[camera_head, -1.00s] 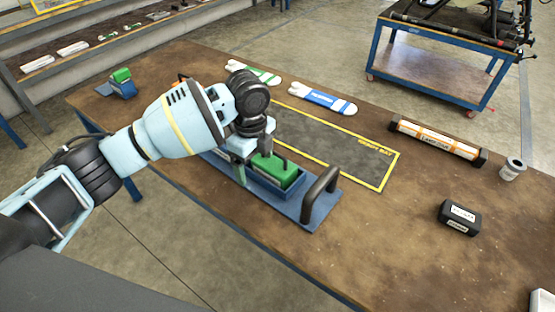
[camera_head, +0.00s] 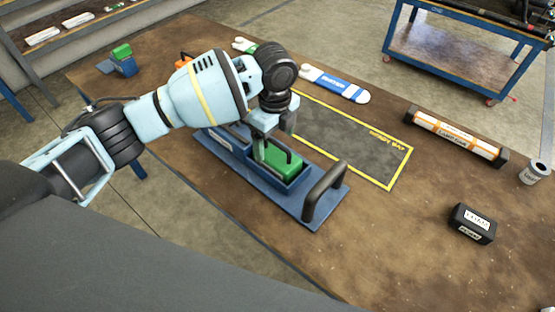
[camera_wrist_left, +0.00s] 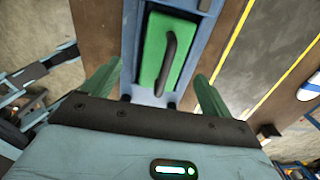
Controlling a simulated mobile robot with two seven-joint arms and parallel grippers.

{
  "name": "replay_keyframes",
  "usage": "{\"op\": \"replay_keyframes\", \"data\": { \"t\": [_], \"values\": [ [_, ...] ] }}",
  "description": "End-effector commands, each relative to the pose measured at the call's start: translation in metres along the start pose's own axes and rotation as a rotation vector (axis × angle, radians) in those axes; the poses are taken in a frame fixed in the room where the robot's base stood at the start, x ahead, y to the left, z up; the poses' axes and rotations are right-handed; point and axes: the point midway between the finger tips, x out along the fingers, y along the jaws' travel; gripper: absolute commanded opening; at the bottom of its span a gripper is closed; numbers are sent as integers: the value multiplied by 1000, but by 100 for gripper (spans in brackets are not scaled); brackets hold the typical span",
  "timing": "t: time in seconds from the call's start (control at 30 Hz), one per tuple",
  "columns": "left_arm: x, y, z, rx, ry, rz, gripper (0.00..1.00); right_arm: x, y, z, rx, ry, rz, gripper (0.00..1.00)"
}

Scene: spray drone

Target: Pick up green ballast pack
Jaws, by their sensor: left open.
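The green ballast pack (camera_head: 284,166) is a green block with a dark bar handle. It sits in a compartment of the blue tray (camera_head: 312,212) on the brown workbench. In the left wrist view the pack (camera_wrist_left: 152,52) lies ahead of and between the two green fingers, with its handle running lengthwise. My left gripper (camera_head: 272,146) is open and empty over the tray, at the pack's left end. Its fingers (camera_wrist_left: 158,90) stand apart on either side of the tray's line. Part of the pack is hidden by the gripper in the head view. My right gripper is not seen.
A dark handle (camera_head: 324,190) rises at the tray's near end. A yellow-edged mat (camera_head: 350,142) lies behind the tray. A second green block (camera_head: 121,51) stands at the far left. A black box (camera_head: 472,224) and an orange-white tube (camera_head: 455,137) lie right, with bare bench between.

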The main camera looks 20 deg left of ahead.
Motion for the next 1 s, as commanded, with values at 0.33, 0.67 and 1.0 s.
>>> {"op": "replay_keyframes", "data": {
  "t": [0.33, 0.67, 1.0],
  "values": [
    [28, -5, 2, -3, -1, 0, 85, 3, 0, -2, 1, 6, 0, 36],
    [52, -5, 2, 0, -1, -3, 85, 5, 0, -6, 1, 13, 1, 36],
    [51, -6, 1, 0, -1, -4, 60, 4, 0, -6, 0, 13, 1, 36]
  ]
}}
